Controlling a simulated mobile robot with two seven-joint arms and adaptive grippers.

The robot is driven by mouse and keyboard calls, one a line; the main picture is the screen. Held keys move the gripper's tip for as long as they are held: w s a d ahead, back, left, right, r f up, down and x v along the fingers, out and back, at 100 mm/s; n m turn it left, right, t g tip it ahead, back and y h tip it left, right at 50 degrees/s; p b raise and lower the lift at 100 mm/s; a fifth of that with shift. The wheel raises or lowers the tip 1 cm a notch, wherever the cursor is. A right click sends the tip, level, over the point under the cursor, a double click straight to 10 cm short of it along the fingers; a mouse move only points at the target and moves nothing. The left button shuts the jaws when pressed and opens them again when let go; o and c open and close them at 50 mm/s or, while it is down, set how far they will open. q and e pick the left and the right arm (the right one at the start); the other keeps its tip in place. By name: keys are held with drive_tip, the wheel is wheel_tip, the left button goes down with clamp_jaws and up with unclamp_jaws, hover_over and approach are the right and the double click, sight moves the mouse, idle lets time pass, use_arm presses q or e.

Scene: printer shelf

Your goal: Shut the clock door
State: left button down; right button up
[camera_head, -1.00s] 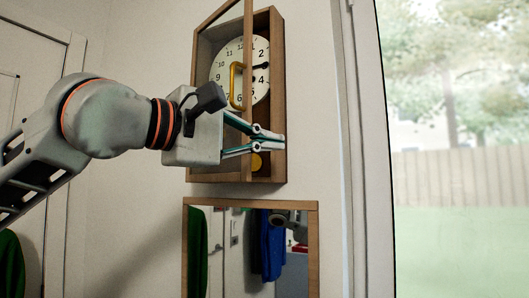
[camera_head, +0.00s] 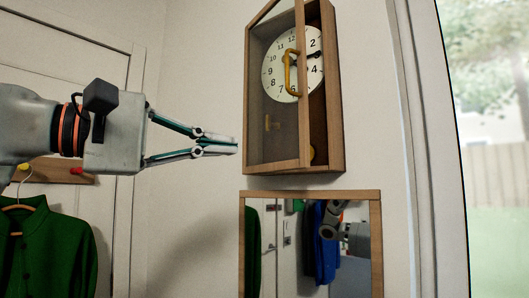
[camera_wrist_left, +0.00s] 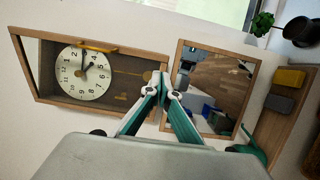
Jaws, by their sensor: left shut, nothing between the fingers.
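The wooden wall clock (camera_head: 324,150) hangs right of centre in the head view. Its white dial (camera_head: 318,68) shows partly through the glass and partly past the door's edge. The clock door (camera_head: 303,120), a wood-framed glass panel with a yellow handle (camera_head: 288,74), stands ajar. A gap on its right bares the inside of the case. My left gripper (camera_head: 236,146) is shut and empty, its tips just left of the door's lower part in the picture. In the left wrist view the closed fingertips (camera_wrist_left: 163,82) appear between the clock and the mirror. My right gripper is not seen.
A wood-framed mirror (camera_head: 311,194) hangs just below the clock. A green garment (camera_head: 45,255) hangs from a peg rail at lower left, before a white door (camera_head: 60,90). A window (camera_head: 495,110) is at the right. The wall left of the clock is bare.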

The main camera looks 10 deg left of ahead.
sight(304, 154)
use_arm(q)
drive_tip(key=p+x, duration=0.1)
drive_tip(key=x, duration=1.1)
drive_tip(key=shift+w+d, duration=0.15)
drive_tip(key=shift+d, duration=0.2)
drive_tip(key=shift+w+d, duration=0.25)
drive_tip(key=shift+w, duration=0.1)
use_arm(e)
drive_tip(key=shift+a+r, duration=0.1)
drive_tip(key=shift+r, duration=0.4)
use_arm(q)
drive_tip(key=shift+p, duration=0.3)
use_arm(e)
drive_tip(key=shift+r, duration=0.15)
